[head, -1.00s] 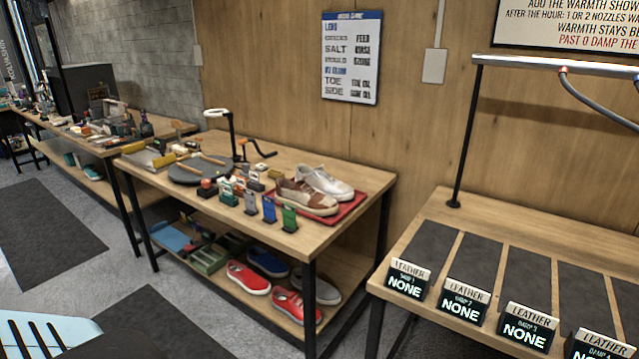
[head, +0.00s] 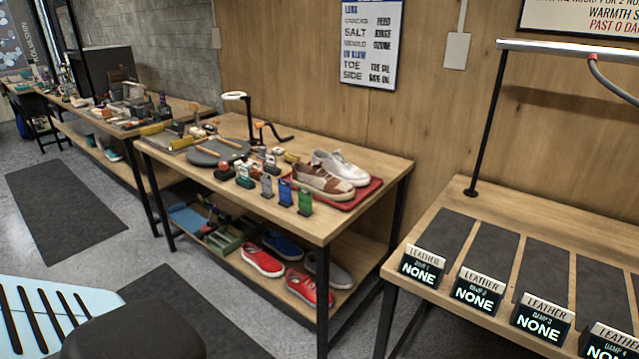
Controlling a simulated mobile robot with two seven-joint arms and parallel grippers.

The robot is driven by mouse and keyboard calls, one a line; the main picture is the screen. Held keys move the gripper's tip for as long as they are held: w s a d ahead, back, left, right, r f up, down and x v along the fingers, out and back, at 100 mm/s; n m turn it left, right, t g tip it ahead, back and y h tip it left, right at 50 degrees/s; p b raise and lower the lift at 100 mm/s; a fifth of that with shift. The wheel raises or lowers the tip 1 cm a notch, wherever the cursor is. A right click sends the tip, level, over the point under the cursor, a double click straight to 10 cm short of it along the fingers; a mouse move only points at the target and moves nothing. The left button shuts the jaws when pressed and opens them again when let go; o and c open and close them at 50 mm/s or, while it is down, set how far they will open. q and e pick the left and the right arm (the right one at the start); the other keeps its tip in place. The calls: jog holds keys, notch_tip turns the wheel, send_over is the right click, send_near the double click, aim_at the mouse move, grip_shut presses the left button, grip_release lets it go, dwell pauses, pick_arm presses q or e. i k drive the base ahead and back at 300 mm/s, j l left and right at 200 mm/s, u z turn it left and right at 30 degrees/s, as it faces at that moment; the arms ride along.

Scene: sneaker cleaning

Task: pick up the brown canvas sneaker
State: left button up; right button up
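The brown canvas sneaker (head: 322,182) has a cream toe and sole. It lies on a red tray (head: 362,197) at the right end of the middle wooden table (head: 385,166). A white sneaker (head: 341,167) lies right behind it on the same tray. Neither of my grippers shows in the head view. A dark rounded shape at the bottom left is too partial to identify.
Blue and green upright tags (head: 285,192) stand in front of the tray. A round dark mat (head: 217,152) and a lamp stand lie to the left. Red sneakers (head: 262,261) sit on the lower shelf. A bench with labelled dark pads (head: 487,250) stands at the right.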

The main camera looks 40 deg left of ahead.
aim_at(314, 178)
jog(key=i+j+u, duration=0.25)
jog(key=i+j, duration=0.9)
